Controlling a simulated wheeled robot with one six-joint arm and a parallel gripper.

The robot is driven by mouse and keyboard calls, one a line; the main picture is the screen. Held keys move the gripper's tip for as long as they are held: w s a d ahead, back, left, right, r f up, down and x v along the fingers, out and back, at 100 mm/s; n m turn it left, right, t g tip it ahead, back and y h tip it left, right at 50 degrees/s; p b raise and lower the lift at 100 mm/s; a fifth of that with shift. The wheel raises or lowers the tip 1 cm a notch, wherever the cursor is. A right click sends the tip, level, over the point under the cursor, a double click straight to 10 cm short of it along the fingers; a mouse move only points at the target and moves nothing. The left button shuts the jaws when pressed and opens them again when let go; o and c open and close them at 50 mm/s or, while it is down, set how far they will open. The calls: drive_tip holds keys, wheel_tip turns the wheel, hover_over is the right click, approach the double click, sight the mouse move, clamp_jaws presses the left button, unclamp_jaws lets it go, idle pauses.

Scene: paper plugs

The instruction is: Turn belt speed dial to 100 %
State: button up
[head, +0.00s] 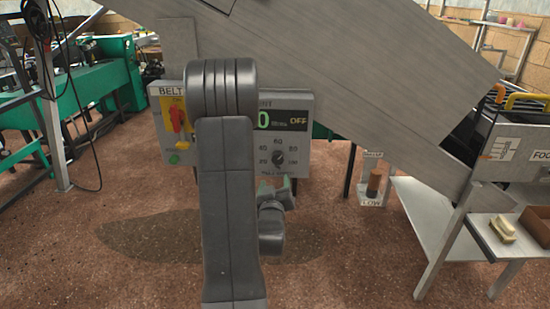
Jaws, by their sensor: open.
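The belt speed dial (278,157) is a small dark round knob on the front of a grey control box (304,130). Numbers including 20, 40, 60 and 80 ring it; where its pointer stands is too small to tell. My arm hides the box's middle.
A box marked BELT (157,125) with a red switch (176,117) and a green button (175,159) is left of my arm. A big sloping metal chute (370,60) overhangs the boxes. A metal table (425,205) with a sponge (503,228) stands right. Floor below is open.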

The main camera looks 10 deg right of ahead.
sight(278, 161)
drive_tip(key=p+x, duration=0.3)
drive_tip(key=x, duration=1)
drive_tip(key=shift+w+d+f, duration=0.1)
drive_tip(key=shift+w+d, duration=0.05)
drive_tip(key=shift+w, duration=0.1)
drive_tip(key=c, duration=1)
